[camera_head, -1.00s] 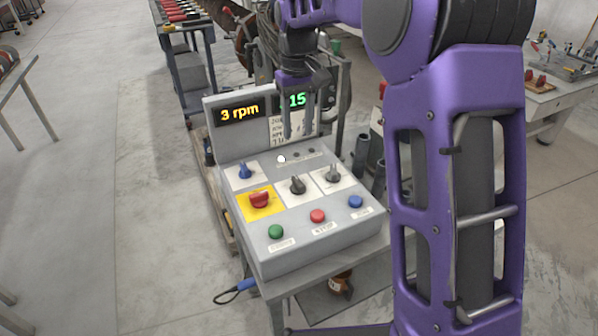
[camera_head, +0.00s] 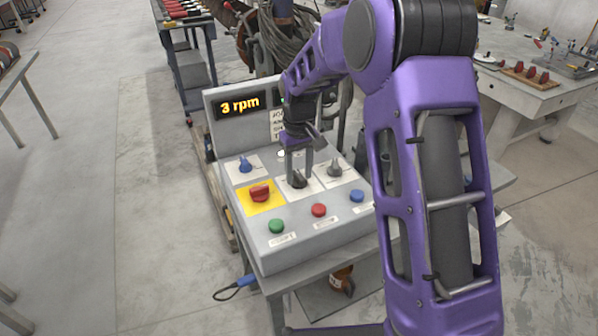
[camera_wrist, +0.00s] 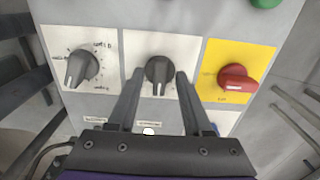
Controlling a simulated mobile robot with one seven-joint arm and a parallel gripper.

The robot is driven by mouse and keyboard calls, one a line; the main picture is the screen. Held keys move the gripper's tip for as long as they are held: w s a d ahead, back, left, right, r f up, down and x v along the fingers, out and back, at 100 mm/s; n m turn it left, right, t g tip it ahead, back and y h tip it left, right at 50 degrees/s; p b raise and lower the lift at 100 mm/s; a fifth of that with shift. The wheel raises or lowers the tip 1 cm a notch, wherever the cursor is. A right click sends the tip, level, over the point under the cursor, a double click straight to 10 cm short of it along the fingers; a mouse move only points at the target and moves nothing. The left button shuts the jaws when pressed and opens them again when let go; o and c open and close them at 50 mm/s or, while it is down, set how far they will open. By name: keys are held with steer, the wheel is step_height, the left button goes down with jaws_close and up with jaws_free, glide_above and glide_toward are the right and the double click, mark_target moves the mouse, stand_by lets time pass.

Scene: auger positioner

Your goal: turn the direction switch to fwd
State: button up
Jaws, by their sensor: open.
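A sloped grey control panel (camera_head: 335,232) carries several knobs and buttons. The middle black knob (camera_head: 298,181), on a white plate, shows in the wrist view (camera_wrist: 158,70) with its handle pointing down the picture. Its labels are too small to read, so I cannot confirm that it is the direction switch. A second dark knob (camera_head: 335,169) sits to its right; in the wrist view it is at left (camera_wrist: 80,69), with ticks around it. My gripper (camera_head: 299,166) is open over the middle knob, its fingers on either side of it in the wrist view (camera_wrist: 158,80); contact cannot be told.
A red switch (camera_head: 260,193) on a yellow plate and a blue knob (camera_head: 245,165) are to the left. Green (camera_head: 276,226), red (camera_head: 319,210) and blue (camera_head: 357,196) buttons line the front. An upright display (camera_head: 238,105) reading 3 rpm stands behind.

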jaws_close()
steer(key=shift+m, duration=0.4)
steer(key=m, duration=0.3)
steer(key=shift+p, duration=0.4)
steer(key=m, duration=0.5)
steer(key=shift+p, duration=0.4)
jaws_free()
